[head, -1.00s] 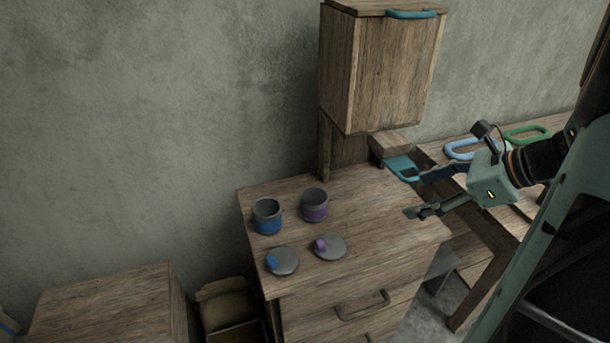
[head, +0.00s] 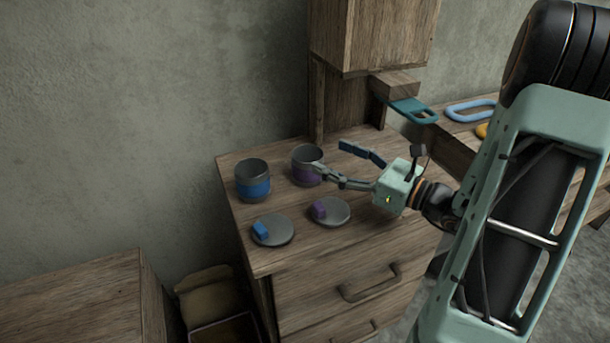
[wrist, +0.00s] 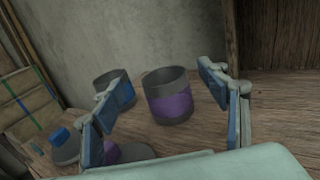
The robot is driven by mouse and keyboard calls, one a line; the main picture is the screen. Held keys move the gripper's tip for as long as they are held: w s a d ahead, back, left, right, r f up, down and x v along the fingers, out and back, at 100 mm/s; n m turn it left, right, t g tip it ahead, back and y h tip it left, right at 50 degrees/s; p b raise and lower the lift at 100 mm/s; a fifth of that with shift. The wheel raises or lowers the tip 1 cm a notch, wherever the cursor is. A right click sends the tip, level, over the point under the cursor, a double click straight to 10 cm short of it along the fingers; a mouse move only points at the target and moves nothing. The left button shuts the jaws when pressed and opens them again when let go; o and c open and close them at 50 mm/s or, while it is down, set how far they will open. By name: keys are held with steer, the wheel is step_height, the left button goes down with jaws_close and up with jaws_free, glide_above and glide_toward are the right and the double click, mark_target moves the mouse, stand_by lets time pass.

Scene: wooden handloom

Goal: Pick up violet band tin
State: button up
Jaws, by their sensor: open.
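The violet band tin (head: 306,171) is a grey, open-topped cylinder with a violet band, upright on the wooden cabinet top. In the wrist view the violet band tin (wrist: 169,97) stands ahead of my gripper, between the lines of its two fingers. My gripper (head: 331,160) is open and empty, just to the right of the tin in the head view. In the wrist view its fingers (wrist: 155,100) are spread wide. In the head view one finger overlaps the tin's right side; I cannot tell whether it touches.
A blue band tin (head: 253,186) stands left of the violet one. A lid with a blue knob (head: 273,230) and a lid with a violet knob (head: 334,213) lie in front. A wooden post (head: 331,105) rises behind. The cabinet top's right front is clear.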

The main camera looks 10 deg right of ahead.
steer(key=b, duration=0.1)
glide_toward(296, 155)
steer(key=shift+w+a+f, duration=0.15)
steer(key=shift+w+a, duration=0.25)
steer(key=shift+b+x, duration=0.9)
steer(key=shift+x, duration=1.85)
steer(key=shift+d, duration=0.1)
steer(key=c, duration=1.3)
